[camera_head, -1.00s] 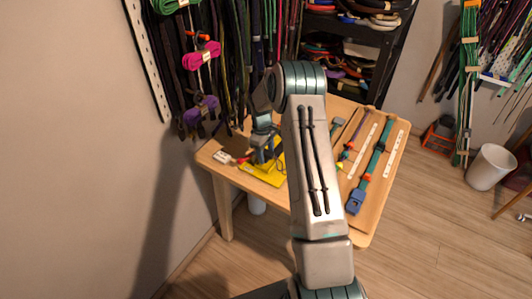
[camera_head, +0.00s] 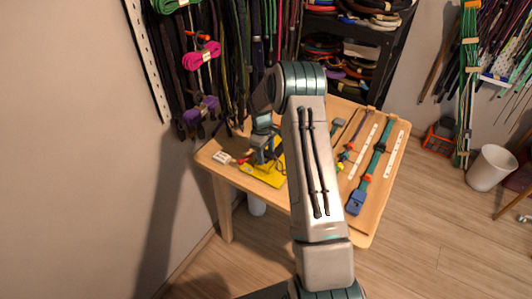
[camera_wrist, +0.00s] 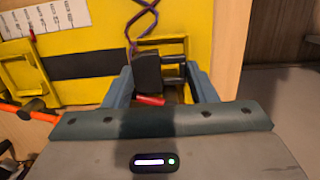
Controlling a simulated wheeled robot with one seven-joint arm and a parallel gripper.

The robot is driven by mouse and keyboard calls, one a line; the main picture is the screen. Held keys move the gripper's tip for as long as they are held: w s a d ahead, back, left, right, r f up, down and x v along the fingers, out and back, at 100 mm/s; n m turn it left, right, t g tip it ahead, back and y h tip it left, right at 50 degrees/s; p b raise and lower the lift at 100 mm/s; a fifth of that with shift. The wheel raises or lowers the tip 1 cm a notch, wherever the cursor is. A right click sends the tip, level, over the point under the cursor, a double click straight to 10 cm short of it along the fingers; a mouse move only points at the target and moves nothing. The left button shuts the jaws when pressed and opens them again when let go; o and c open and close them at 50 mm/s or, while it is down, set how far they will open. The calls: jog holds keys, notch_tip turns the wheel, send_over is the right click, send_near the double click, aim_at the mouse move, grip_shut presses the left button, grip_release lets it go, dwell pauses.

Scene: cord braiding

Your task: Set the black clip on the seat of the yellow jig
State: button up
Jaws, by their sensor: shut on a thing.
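The yellow jig (camera_head: 262,176) lies on the near left part of the wooden table. In the wrist view the yellow jig (camera_wrist: 105,38) fills the upper left, with a dark band across it. My gripper (camera_wrist: 160,76) is over the jig, and its two blue-grey fingers stand on either side of the black clip (camera_wrist: 147,72). It is shut on the clip. In the head view my gripper (camera_head: 261,155) is small and partly dark, and the clip cannot be made out. The jig's seat is hard to tell apart; whether the clip touches it is unclear.
A purple cord (camera_wrist: 143,22) runs up from beside the clip. A small red piece (camera_wrist: 150,100) shows below it. A white label strip (camera_wrist: 35,20) lies at upper left. A tray with straps (camera_head: 372,165) fills the table's right side. My arm covers the table's middle.

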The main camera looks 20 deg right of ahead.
jog(key=shift+f, duration=0.1)
jog(key=shift+f+b, duration=0.5)
jog(key=shift+f, duration=0.05)
jog(key=shift+f+b, duration=0.3)
jog(key=shift+b, duration=0.2)
dwell(0.7)
jog(key=o, duration=1)
jog(key=shift+o, duration=0.2)
